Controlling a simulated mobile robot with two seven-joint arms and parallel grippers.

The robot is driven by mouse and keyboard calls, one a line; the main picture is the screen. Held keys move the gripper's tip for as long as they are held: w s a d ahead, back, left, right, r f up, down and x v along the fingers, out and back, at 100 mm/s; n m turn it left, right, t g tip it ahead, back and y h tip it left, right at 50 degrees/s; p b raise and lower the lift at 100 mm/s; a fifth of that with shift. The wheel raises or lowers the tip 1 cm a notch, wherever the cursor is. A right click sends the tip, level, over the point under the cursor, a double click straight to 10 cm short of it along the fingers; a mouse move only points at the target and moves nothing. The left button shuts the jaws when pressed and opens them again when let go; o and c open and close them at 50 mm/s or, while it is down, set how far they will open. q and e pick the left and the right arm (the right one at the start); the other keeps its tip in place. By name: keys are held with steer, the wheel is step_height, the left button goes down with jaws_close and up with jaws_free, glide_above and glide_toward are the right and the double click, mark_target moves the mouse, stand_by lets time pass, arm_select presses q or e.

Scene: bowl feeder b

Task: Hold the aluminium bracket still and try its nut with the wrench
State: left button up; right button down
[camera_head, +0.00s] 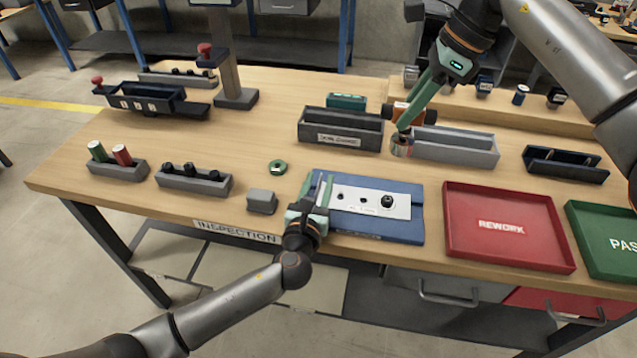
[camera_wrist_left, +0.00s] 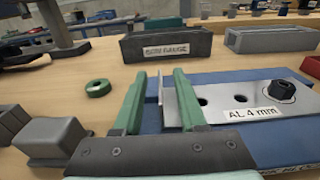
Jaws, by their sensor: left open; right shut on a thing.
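The aluminium bracket (camera_head: 365,202) is a pale plate on a blue fixture (camera_head: 408,230), with an upright flange at its left end. It is labelled "AL 4 mm" in the left wrist view (camera_wrist_left: 222,103). A dark nut (camera_head: 387,201) sits at its right part. My left gripper (camera_head: 322,186) is open, its fingers either side of the upright flange (camera_wrist_left: 160,98), with gaps visible.
A dark gauge bin (camera_head: 340,139) and a grey tray (camera_head: 470,153) stand behind. A red rework tray (camera_head: 455,250) and a green tray (camera_head: 580,215) are at right.

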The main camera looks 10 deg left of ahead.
arm_select(q)
jaws_close()
stand_by(2.9)
